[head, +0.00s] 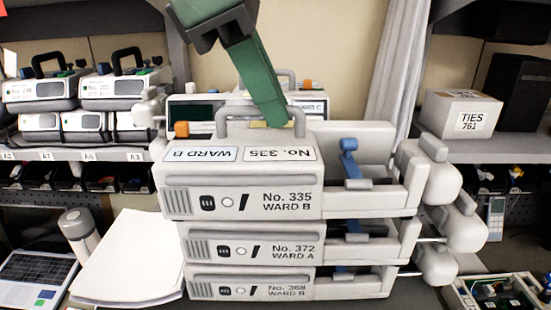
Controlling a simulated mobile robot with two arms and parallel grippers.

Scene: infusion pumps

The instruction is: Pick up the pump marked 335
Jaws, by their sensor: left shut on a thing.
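The pump marked 335 (235,198) is the top one of a stack in the middle of the head view. It looks level, its front reads "No. 335 WARD B", and a grey carrying handle (221,124) stands on its top. My left gripper (275,120) comes down from above, with its green fingers shut on the handle at its right part. The fingers hide part of the handle. Pump 372 (240,248) is directly below pump 335; I cannot tell whether they touch. Pump 368 (240,287) is at the bottom. My right gripper is not in view.
Another device (190,108) stands close behind the stack. Papers (130,258), a white-grey bottle (78,232) and a laptop (35,278) are at the left. A circuit board tray (500,292) is at the right. Shelves hold more pumps (125,88) and a TIES box (462,113).

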